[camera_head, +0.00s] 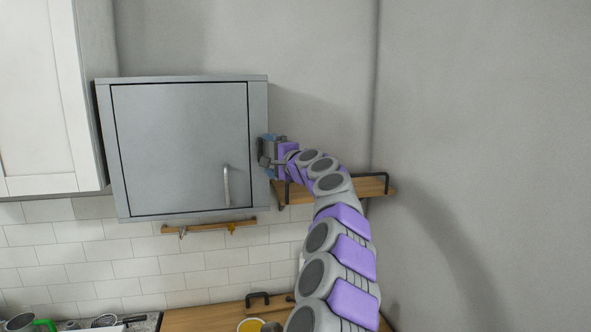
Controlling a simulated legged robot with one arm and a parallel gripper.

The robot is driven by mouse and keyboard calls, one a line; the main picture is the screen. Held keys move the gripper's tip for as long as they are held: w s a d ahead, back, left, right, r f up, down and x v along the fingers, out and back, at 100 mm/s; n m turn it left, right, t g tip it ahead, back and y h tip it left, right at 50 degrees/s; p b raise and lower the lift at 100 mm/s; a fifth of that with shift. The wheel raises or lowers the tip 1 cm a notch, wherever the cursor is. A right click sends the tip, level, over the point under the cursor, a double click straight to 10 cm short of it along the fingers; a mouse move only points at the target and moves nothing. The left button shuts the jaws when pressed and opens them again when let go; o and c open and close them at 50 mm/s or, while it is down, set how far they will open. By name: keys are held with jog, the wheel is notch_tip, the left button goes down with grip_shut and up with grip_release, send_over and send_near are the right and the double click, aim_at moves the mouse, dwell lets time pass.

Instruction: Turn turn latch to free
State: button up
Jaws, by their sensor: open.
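A grey metal cabinet (180,140) hangs on the wall with its door shut. A vertical bar handle (227,186) sits on the lower right of the door. I cannot make out a separate turn latch; the area at the cabinet's right edge is partly covered by my gripper. My gripper (264,152) is at the right edge of the cabinet, to the right of and above the handle. Its fingers are small and partly hidden, and it is open. I cannot tell whether it touches the cabinet. I see nothing held in it.
A wooden shelf (373,187) with black rails is behind my arm. A wooden rack with hooks (209,227) hangs below the cabinet. A white cupboard (38,95) is at the left. A wooden counter (205,319) with several items lies below. The right wall is bare.

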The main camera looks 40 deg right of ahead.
jog(key=s+a+b, duration=0.2)
jog(key=s, duration=1)
jog(key=shift+s+f, duration=0.15)
dwell(0.5)
